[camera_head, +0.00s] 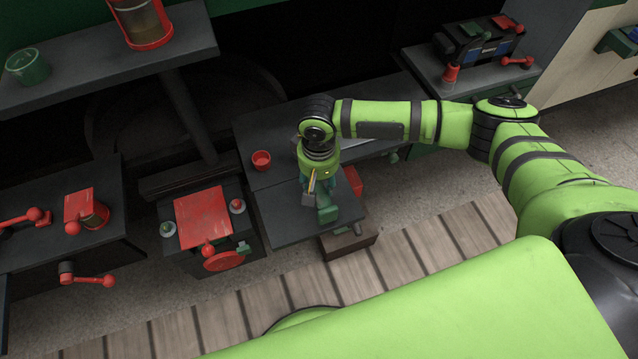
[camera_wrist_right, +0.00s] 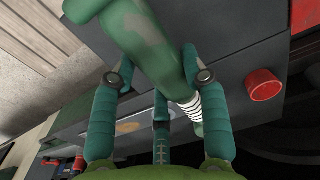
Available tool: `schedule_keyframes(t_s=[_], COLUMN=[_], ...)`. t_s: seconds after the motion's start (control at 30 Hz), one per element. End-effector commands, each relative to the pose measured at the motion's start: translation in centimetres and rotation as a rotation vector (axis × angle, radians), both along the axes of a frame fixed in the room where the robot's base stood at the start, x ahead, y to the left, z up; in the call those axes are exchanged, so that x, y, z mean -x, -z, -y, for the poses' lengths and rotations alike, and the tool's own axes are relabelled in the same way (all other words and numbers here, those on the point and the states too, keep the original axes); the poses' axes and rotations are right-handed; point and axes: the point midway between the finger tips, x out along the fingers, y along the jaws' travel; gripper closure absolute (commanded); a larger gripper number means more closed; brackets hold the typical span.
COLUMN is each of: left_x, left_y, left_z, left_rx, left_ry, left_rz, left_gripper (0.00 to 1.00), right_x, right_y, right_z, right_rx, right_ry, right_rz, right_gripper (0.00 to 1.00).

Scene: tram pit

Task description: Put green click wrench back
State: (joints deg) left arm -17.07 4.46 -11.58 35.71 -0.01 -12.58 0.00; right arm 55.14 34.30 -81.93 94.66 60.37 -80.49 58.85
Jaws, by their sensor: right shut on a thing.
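The green click wrench (camera_wrist_right: 150,45) is a thick green piece with white bands near one end. In the right wrist view it runs between the teal fingers of my right gripper (camera_wrist_right: 160,85), which is shut on it. In the head view my right gripper (camera_head: 315,188) points down over the dark grey bench top (camera_head: 290,225), with a green end of the wrench (camera_head: 327,211) showing below it. The wrench seems to be above the bench, but I cannot tell the exact gap. The gripper and arm hide part of it. My left gripper is not in view.
A small red cup (camera_head: 261,161) stands left of my right gripper, and also shows in the wrist view (camera_wrist_right: 264,85). A red-topped machine (camera_head: 203,216) with a red wheel stands left of the bench. A black toolbox (camera_head: 478,42) sits on the bench at the upper right.

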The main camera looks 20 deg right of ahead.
Motion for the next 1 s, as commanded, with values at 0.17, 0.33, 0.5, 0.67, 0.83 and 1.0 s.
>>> schedule_keyframes(t_s=[0.17,0.33,0.5,0.67,0.83,1.0], left_x=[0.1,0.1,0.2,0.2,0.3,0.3], left_y=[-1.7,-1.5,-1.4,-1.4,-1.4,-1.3], left_z=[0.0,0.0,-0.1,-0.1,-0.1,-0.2], left_rx=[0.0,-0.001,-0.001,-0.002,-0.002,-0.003], left_ry=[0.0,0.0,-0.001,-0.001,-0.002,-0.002], left_rz=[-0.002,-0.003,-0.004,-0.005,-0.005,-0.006], left_gripper=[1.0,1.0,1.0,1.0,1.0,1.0], right_x=[0.1,0.0,0.0,0.1,0.1,0.1], right_y=[1.6,2.1,2.2,2.5,2.5,2.5], right_z=[0.0,0.0,0.0,0.0,0.0,0.1], right_rx=[0.0,0.0,0.0,0.0,0.0,0.0], right_ry=[0.001,-0.001,0.0,0.0,0.0,0.0], right_rz=[-0.002,0.001,0.001,0.0,0.0,0.0], right_gripper=[1.0,1.0,1.0,0.32,0.32,0.32])
